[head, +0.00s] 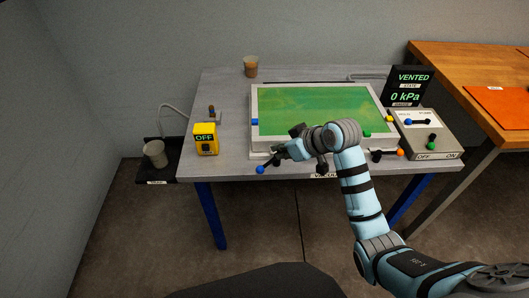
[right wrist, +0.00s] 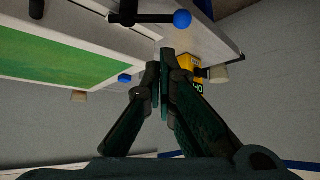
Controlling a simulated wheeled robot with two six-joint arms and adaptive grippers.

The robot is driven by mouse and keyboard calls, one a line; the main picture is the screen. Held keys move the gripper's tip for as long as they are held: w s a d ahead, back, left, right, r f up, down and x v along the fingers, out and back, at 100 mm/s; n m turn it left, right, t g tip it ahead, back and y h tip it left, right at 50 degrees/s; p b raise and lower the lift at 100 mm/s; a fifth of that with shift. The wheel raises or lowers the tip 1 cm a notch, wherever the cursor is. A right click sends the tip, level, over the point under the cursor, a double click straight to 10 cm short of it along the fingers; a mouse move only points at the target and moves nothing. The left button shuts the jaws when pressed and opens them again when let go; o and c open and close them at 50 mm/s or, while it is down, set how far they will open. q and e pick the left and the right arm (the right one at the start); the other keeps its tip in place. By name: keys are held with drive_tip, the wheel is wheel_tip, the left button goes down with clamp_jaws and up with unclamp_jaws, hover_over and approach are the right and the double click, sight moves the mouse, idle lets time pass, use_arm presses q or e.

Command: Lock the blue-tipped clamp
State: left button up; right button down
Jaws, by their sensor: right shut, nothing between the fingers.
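The blue-tipped clamp's handle is a black lever ending in a blue ball (head: 260,169), at the front left of the green bath (head: 310,112). The lever sticks out toward the left and front. My right gripper (head: 279,154) is shut and empty, just above and behind the lever; it hides part of the clamp. In the right wrist view the blue ball (right wrist: 182,19) and black lever lie beyond the closed fingertips (right wrist: 165,51), with a gap in the picture. Whether they touch I cannot tell. My left gripper is out of view.
A yellow OFF box (head: 205,139) stands left of the bath. A blue tab (head: 254,122) is on its left edge. A screen (head: 408,87) reads VENTED, 0 kPa.

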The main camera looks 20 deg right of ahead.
sight(267, 163)
drive_tip(key=b+x, duration=0.3)
drive_tip(key=x, duration=0.7)
drive_tip(key=shift+d+f, duration=0.1)
drive_tip(key=shift+f, duration=0.05)
drive_tip(key=shift+s+d+n+g+y+p, duration=0.1)
drive_tip(key=shift+s+n+g+y+p, duration=0.4)
drive_tip(key=shift+n, duration=0.4)
drive_tip(key=shift+s+d+n+y, duration=0.1)
drive_tip(key=shift+d+n+y, duration=0.05)
drive_tip(key=shift+n+y, duration=0.45)
drive_tip(key=n+g, duration=0.1)
drive_tip(key=n+y+b, duration=0.1)
drive_tip(key=shift+s+d+n+g, duration=0.25)
drive_tip(key=shift+s+n+g, duration=0.05)
drive_tip(key=shift+s+g, duration=0.1)
drive_tip(key=shift+s+d+n+g+y, duration=0.25)
drive_tip(key=shift+n+g, duration=0.25)
drive_tip(key=shift+n, duration=0.3)
drive_tip(key=shift+s+d, duration=0.25)
drive_tip(key=shift+s, duration=0.05)
drive_tip(key=shift+d+p, duration=0.1)
drive_tip(key=shift+p, duration=0.2)
